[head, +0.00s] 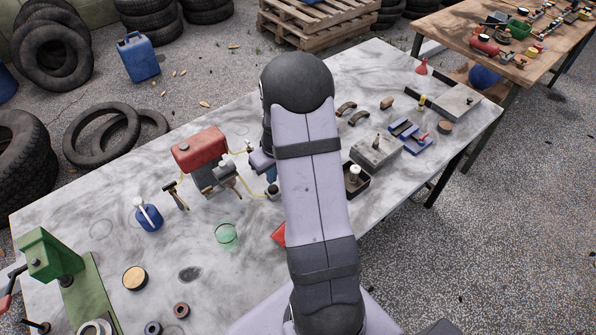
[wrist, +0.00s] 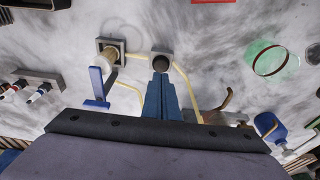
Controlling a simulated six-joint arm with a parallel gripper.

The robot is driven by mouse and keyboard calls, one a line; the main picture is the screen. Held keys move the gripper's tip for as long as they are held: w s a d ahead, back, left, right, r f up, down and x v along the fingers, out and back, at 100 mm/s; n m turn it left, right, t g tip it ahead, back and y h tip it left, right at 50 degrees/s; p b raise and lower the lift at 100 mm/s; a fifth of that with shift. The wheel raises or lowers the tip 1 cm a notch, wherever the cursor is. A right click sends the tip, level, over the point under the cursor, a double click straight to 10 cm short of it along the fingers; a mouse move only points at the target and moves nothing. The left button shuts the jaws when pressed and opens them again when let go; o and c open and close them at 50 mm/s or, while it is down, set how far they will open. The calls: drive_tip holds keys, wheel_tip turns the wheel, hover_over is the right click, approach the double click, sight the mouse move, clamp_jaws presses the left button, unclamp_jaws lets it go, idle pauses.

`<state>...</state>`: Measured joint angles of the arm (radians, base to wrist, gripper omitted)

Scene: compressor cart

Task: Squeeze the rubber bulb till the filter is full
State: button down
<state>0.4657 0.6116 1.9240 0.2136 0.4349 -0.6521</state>
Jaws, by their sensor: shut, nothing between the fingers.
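A dark round piece with a grey top, which looks like the rubber bulb (wrist: 161,62), stands on the table in line with a yellow hose; it also shows in the head view (head: 273,191). My gripper (wrist: 160,80) has its blue fingers closed together, empty, just beside the bulb; I cannot tell whether they touch it. In the head view my gripper (head: 271,174) is partly hidden by my arm. A pale tan cylinder in a dark square holder, probably the filter (wrist: 108,54), is left of the bulb in the wrist view. Its fill level is too small to read.
A red-tanked engine (head: 200,149) stands left of my gripper with yellow hose around it. Grey and blue tool blocks lie right of my arm. The front-left tabletop has clear patches.

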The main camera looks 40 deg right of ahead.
drive_tip(key=shift+r+p, duration=1.1)
drive_tip(key=shift+r, duration=0.7)
